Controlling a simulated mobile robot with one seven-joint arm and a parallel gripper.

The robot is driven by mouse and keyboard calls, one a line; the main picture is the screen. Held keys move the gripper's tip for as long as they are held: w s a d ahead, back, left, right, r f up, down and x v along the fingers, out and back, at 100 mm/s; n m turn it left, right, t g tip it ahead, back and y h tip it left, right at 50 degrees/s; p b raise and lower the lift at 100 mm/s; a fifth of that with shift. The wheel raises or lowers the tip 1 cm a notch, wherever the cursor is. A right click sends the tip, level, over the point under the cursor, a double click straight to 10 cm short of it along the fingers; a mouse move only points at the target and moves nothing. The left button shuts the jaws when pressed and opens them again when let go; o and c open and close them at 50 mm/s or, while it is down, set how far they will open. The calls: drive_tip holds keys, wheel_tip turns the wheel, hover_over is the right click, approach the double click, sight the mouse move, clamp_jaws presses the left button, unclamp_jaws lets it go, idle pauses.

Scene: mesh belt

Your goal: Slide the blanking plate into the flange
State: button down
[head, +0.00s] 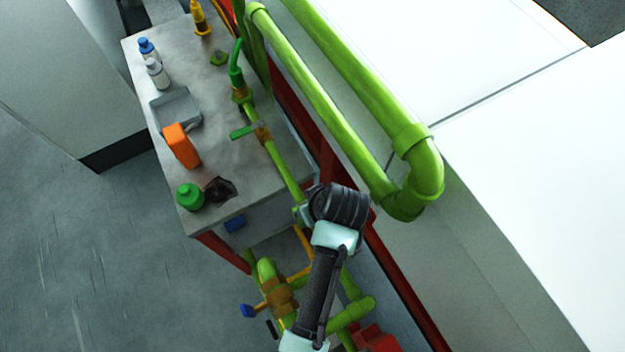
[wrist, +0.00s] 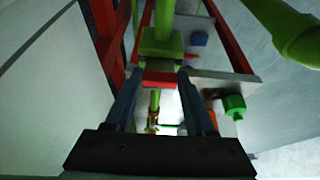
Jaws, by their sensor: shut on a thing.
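My gripper (wrist: 160,78) shows in the wrist view, its two dark fingers closed on a small flat red piece (wrist: 160,80), which seems to be the blanking plate. A square green block on a green pipe, apparently the flange (wrist: 160,43), lies just past the fingertips and lines up with the gap between them. I cannot tell whether the red piece touches it or how far apart they are. In the head view my own arm hides the gripper, and I cannot make out the plate or the flange there.
A grey metal table (head: 222,175) with a red frame carries a green jar (head: 189,196), an orange container (head: 181,146), a grey tray (head: 176,104) and several bottles. Thick green pipes (head: 330,115) run close beside my arm. A brown valve (head: 279,297) is low in front. Open floor lies left.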

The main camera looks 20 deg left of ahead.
drive_tip(key=shift+f+b, duration=0.45)
drive_tip(key=shift+f, duration=0.2)
drive_tip(key=shift+c, duration=0.8)
unclamp_jaws()
drive_tip(key=b+v, duration=0.1)
drive_tip(key=v, duration=1.2)
